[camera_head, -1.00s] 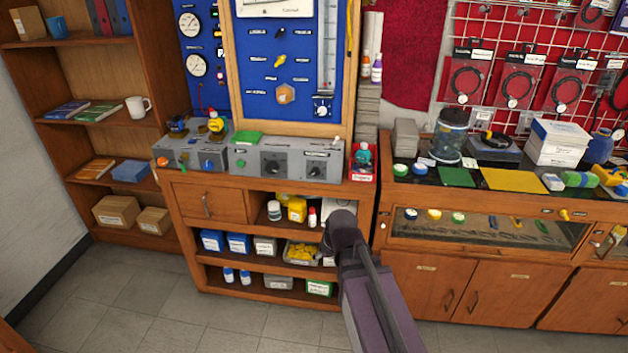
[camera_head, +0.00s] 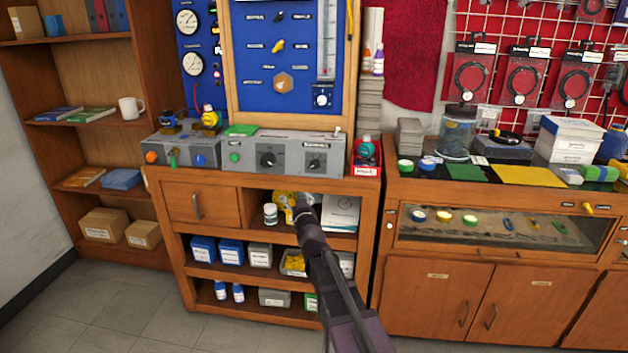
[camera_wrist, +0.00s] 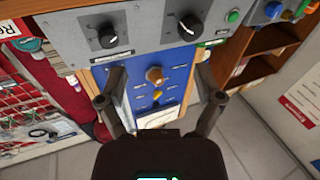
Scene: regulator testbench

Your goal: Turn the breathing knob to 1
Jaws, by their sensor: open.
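The grey control panel (camera_head: 245,152) stands on the wooden bench and carries two black knobs, a left one (camera_head: 268,159) and a right one (camera_head: 313,167). Their labels are too small to read, so I cannot tell which is the breathing knob. In the wrist view, which looks turned over, the right knob (camera_wrist: 107,37) and left knob (camera_wrist: 190,22) show near the top. My gripper (camera_head: 302,203) is in front of the open shelf, below the panel and apart from it. Its two fingers (camera_wrist: 162,86) are spread with nothing between them.
The blue board (camera_head: 285,75) rises behind the panel, with another knob (camera_head: 321,101) on it. A grey box with coloured knobs (camera_head: 180,152) stands left of the panel. A red box (camera_head: 366,168) stands at its right. Floor in front is clear.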

